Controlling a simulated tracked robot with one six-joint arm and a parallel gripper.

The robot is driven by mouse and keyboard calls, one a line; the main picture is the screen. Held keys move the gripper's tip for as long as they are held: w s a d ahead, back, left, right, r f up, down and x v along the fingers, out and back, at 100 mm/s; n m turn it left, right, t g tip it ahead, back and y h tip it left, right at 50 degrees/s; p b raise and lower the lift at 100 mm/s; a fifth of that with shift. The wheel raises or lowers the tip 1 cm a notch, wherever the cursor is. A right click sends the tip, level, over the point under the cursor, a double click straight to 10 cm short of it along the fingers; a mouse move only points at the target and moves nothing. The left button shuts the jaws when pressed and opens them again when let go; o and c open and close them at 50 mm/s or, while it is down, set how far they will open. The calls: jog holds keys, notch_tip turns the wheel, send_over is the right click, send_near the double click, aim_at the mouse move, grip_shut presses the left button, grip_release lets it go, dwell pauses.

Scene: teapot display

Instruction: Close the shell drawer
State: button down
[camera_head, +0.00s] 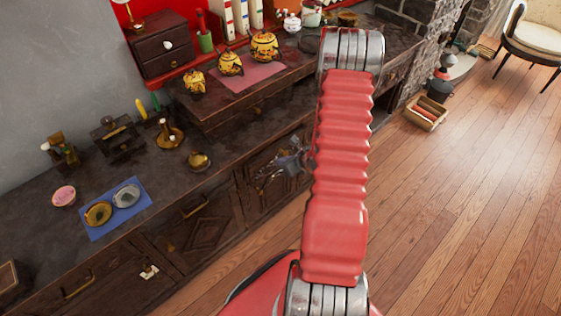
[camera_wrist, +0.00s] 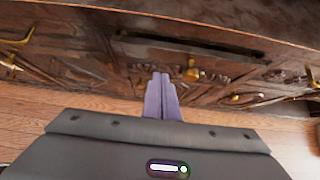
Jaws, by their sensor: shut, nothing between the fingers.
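My gripper (camera_wrist: 161,77) is shut and empty in the wrist view, its two purple fingers together, pointing at a carved dark wooden front. Directly ahead is a drawer front (camera_wrist: 215,72) with a brass fitting (camera_wrist: 192,71) at its middle. A long dark gap runs above this front, under the cabinet's top. I cannot tell for certain that this is the shell drawer, or how far it stands out. The fingertips appear just in front of it; contact cannot be told. In the head view my red arm hides part of the cabinet.
The long dark cabinet (camera_head: 30,222) carries a blue mat (camera_head: 105,222) with dishes, candlesticks and a brass bell (camera_head: 199,161). Yellow teapots (camera_head: 264,46) stand on a pink mat at the back. A small chest (camera_head: 160,45) stands beyond. The wooden floor (camera_head: 470,190) at right is mostly clear.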

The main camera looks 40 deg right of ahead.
jog(key=v, duration=0.8)
jog(key=c, duration=2.5)
grip_release()
jog(key=shift+s+a, duration=0.1)
